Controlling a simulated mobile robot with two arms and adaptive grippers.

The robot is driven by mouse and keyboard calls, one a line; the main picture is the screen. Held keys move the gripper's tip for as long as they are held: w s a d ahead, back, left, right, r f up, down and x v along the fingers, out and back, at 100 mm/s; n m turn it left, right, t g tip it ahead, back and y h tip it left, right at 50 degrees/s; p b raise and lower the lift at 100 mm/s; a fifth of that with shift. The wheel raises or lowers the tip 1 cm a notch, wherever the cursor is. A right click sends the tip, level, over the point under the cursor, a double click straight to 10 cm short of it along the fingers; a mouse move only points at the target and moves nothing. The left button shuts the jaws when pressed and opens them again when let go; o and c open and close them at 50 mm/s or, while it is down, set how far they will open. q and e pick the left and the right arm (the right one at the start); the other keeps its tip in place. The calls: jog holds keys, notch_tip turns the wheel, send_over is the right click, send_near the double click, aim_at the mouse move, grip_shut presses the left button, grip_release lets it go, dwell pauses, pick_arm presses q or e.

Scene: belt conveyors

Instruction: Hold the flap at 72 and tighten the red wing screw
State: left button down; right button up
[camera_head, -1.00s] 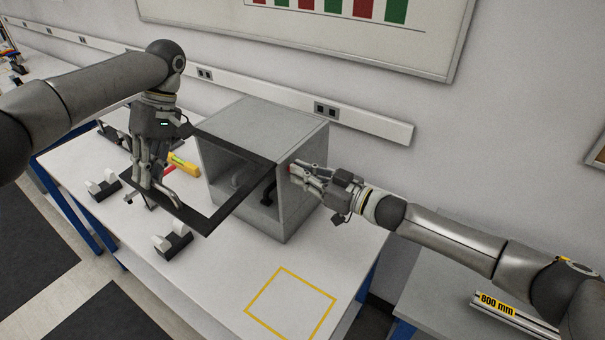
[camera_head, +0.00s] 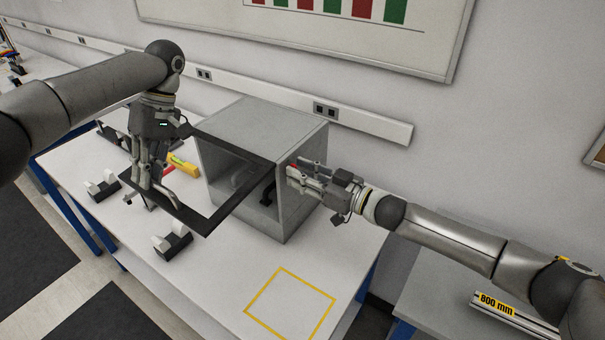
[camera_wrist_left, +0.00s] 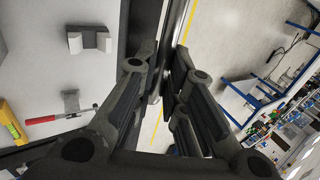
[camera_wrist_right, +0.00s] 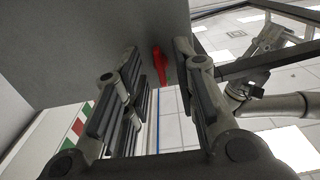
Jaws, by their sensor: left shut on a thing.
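The grey box (camera_head: 262,135) stands on the white table. Its dark-framed flap (camera_head: 190,218) is swung out toward the left, with an open middle. My left gripper (camera_head: 152,186) is shut on the flap's outer edge; its fingertips also show at the dark bar in the left wrist view (camera_wrist_left: 167,75). The red wing screw (camera_wrist_right: 160,65) sits on the box's side wall. My right gripper (camera_wrist_right: 158,75) is open, with the screw showing between its fingers. In the head view the right gripper (camera_head: 296,176) is at that wall, and its fingers mostly hide the screw.
Two dark holders with white tops (camera_head: 173,240) (camera_head: 103,185) stand at the table's left and front. A yellow taped square (camera_head: 290,305) at the front right is empty.

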jog(key=v, duration=1.2)
pick_arm(q)
jog(key=c, duration=1.4)
grip_release()
jog(key=shift+a, duration=0.1)
jog(key=shift+v, duration=3.75)
pick_arm(e)
jog(key=shift+f, duration=0.1)
